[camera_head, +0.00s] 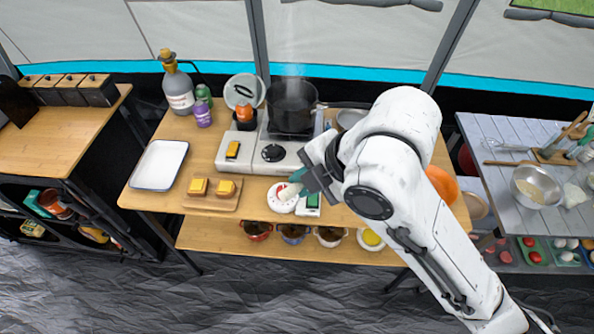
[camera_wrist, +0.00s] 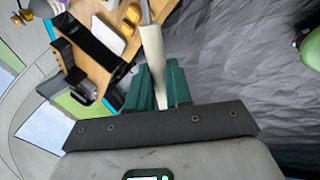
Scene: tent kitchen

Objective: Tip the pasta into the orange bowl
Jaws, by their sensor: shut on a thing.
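My gripper (camera_head: 296,184) is over the front edge of the wooden table. In the wrist view its green fingers (camera_wrist: 160,85) are shut on a cream handle (camera_wrist: 153,55) with a grey shaft running out of the top of the picture. The tool's far end is not visible there. The handle also shows as a pale piece (camera_head: 289,191) in the head view. An orange bowl (camera_head: 441,184) is at the table's right end, partly hidden behind my arm. A dark pot (camera_head: 291,106) steams on the stove. I cannot make out any pasta for certain.
The stove (camera_head: 240,150) fills the table's middle. A white tray (camera_head: 159,166) and a board (camera_head: 212,202) with yellow blocks are on the left. A white-and-green device (camera_head: 309,203) lies beside my gripper. Small pots stand on the lower shelf. A metal bowl (camera_head: 536,187) is on the right table.

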